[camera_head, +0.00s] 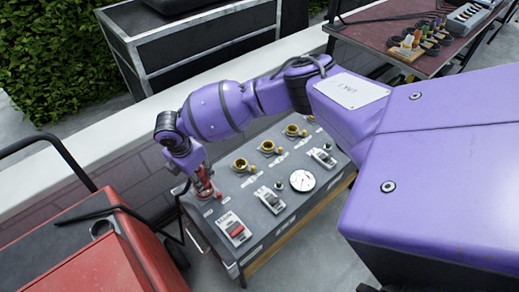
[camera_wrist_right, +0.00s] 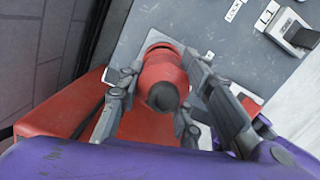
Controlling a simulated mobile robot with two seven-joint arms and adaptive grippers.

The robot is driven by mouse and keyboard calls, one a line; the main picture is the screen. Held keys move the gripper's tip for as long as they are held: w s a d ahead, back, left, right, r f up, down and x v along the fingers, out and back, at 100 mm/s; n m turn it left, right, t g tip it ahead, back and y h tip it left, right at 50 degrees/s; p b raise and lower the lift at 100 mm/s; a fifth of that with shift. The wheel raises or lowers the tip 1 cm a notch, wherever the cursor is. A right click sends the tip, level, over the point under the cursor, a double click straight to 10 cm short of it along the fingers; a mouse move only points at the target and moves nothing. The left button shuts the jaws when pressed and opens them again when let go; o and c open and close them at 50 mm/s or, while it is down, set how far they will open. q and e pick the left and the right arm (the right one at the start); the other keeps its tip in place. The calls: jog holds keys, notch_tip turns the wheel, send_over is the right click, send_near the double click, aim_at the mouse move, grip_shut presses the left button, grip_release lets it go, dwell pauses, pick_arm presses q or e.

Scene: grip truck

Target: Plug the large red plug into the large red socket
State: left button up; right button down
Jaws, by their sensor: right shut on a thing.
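My right gripper (camera_head: 201,178) reaches down at the left end of the grey panel box (camera_head: 262,208). In the right wrist view the fingers (camera_wrist_right: 163,72) are closed around the sides of the red plug (camera_wrist_right: 164,68), whose dark round end faces the camera. The red plug (camera_head: 206,190) shows as a small red patch under the gripper in the head view. Its far end is over the grey panel top. The large red socket cannot be told apart from the plug; the plug and fingers cover that spot. My left gripper is not in view.
Yellow sockets (camera_head: 267,147) line the panel to the right of the gripper. Switches (camera_head: 234,228) and a white dial (camera_head: 302,180) sit nearer the front. A red cart (camera_head: 90,262) stands at the lower left. A table (camera_head: 385,32) with several small items stands at the back right.

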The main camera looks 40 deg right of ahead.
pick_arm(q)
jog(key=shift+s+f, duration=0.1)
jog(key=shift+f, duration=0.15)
pick_arm(e)
jog(key=shift+f, duration=0.9)
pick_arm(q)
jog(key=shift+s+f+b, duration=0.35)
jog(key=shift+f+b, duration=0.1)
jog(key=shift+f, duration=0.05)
pick_arm(e)
jog(key=shift+f, duration=0.9)
jog(key=c, duration=0.8)
grip_release()
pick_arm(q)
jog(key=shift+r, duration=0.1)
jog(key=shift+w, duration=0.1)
pick_arm(e)
jog(key=shift+r, duration=0.1)
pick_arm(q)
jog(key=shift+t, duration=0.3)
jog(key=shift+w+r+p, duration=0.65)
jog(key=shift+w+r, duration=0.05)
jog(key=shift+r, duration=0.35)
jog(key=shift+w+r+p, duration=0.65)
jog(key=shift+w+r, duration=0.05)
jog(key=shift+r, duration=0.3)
pick_arm(e)
jog(key=shift+r, duration=2.45)
